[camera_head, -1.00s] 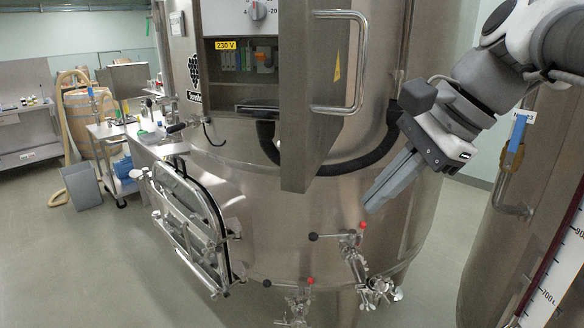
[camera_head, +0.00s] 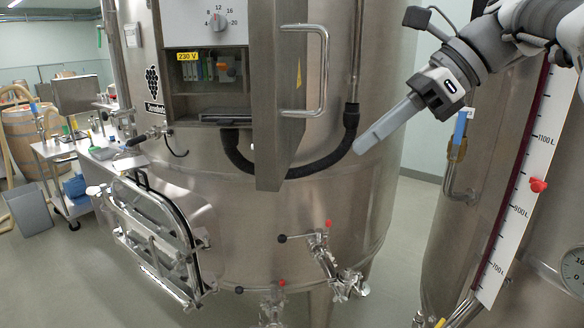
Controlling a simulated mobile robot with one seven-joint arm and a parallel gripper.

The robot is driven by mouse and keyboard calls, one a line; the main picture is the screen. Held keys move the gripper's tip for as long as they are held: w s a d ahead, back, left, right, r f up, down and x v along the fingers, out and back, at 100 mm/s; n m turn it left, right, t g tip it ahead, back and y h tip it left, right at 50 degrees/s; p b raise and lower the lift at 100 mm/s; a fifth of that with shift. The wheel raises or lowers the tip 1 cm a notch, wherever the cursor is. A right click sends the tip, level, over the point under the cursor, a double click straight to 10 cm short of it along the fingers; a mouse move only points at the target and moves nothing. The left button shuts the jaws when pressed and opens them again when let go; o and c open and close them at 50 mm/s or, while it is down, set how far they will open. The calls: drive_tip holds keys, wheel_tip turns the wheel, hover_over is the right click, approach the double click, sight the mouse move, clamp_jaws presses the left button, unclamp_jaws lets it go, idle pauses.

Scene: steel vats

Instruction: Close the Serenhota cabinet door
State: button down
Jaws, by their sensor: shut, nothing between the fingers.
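The cabinet (camera_head: 207,75) is mounted on the front of a steel vat. A dial and a yellow 230 V label show on it. Its door (camera_head: 268,110) stands open, swung out to the right and seen nearly edge-on. A curved steel handle (camera_head: 322,70) is on the door's right side. My gripper (camera_head: 358,150) is right of the door and a little below the handle, apart from both. Its fingers are together and empty, pointing down and left.
A black hose (camera_head: 300,172) loops below the cabinet. A vat hatch (camera_head: 155,235) and valves (camera_head: 325,255) sit lower down. A second vat with a level scale (camera_head: 520,180) stands at right. A cart (camera_head: 75,165) is at left.

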drive_tip(key=w+a+f, duration=0.2)
drive_tip(key=a+f, duration=0.3)
drive_tip(key=a, duration=0.3)
drive_tip(key=shift+a, duration=0.4)
drive_tip(key=shift+s, duration=0.1)
